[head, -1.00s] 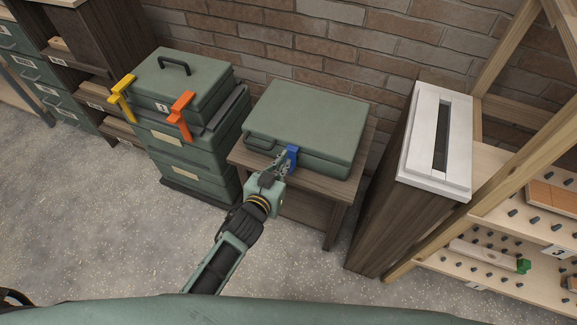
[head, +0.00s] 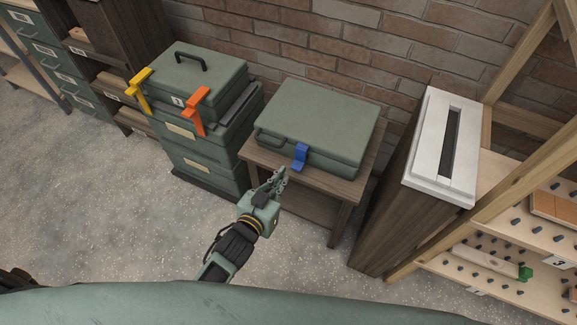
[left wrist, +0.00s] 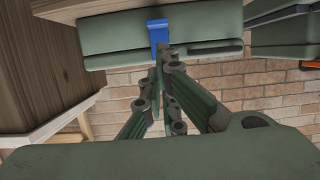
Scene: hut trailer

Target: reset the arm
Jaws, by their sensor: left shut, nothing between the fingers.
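My left gripper (head: 279,178) is shut and empty. In the head view it is in front of the small wooden table (head: 345,187), below and left of the blue latch (head: 300,156) on the green case (head: 318,122). It appears apart from the latch there. In the left wrist view the closed fingers (left wrist: 160,72) point toward the blue latch (left wrist: 158,32) and the green case (left wrist: 110,35); the gap between them is hard to judge. The case lid is down. My right gripper is not in view.
Left of the table stands a stack of green boxes (head: 205,150) with a yellow clamp (head: 139,90) and an orange clamp (head: 196,110). A slotted white-topped cabinet (head: 425,150) and a wooden pegboard rack (head: 500,225) stand on the right. Grey floor (head: 120,215) is open in front.

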